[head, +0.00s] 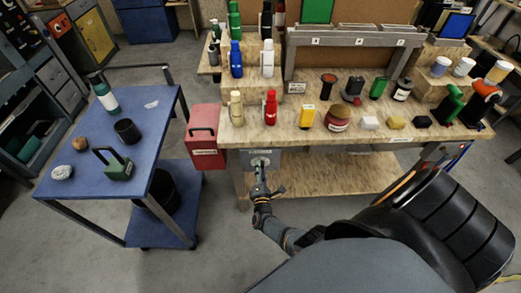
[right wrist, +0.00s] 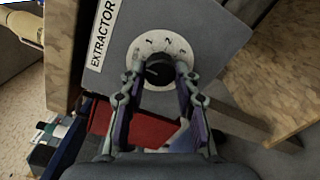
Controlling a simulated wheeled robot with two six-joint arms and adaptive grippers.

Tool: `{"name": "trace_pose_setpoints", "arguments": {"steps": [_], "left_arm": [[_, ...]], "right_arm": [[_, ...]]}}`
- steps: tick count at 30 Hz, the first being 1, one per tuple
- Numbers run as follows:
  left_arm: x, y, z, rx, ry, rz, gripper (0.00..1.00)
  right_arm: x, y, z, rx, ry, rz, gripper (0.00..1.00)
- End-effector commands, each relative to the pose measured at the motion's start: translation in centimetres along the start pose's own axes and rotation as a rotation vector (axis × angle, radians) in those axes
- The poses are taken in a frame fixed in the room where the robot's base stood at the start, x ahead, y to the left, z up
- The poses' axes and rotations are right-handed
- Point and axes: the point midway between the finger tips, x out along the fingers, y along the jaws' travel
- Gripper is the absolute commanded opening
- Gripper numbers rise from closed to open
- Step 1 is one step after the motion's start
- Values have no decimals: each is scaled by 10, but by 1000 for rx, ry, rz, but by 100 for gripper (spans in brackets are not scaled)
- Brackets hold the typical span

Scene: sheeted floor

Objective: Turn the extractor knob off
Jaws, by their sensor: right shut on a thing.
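The extractor knob (right wrist: 158,72) is a dark round knob on a white dial plate (right wrist: 148,44) with numbers, 1 and 2 among them. The dial is on a grey panel (right wrist: 205,35) labelled EXTRACTOR, which in the head view (head: 273,156) hangs under the front edge of the workbench. My right gripper (right wrist: 158,77) has its two fingers on either side of the knob, closed on it. In the head view, the right gripper (head: 260,178) reaches up to the panel from below. The knob's pointer is too dark to read. My left gripper is not in view.
The wooden workbench (head: 340,128) carries bottles, jars and tools above the panel. A red toolbox (head: 205,155) is just left of the panel. A blue cart (head: 150,165) with several items stands further left.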

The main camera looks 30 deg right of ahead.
Motion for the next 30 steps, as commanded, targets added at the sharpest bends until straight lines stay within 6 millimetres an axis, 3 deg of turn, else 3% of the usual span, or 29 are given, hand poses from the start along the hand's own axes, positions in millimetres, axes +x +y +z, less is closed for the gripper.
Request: {"name": "trace_pose_setpoints", "arguments": {"steps": [1,6,15,25,30], "left_arm": [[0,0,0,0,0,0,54],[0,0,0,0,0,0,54],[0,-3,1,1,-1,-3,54],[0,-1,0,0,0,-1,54],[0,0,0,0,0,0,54]], "right_arm": [[-1,-2,-1,-2,3,-3,34],[-1,-1,0,-1,2,-2,54],[-3,-1,0,0,1,-1,54],[-61,-1,0,1,3,-5,54],[-75,0,0,0,5,-5,54]]}}
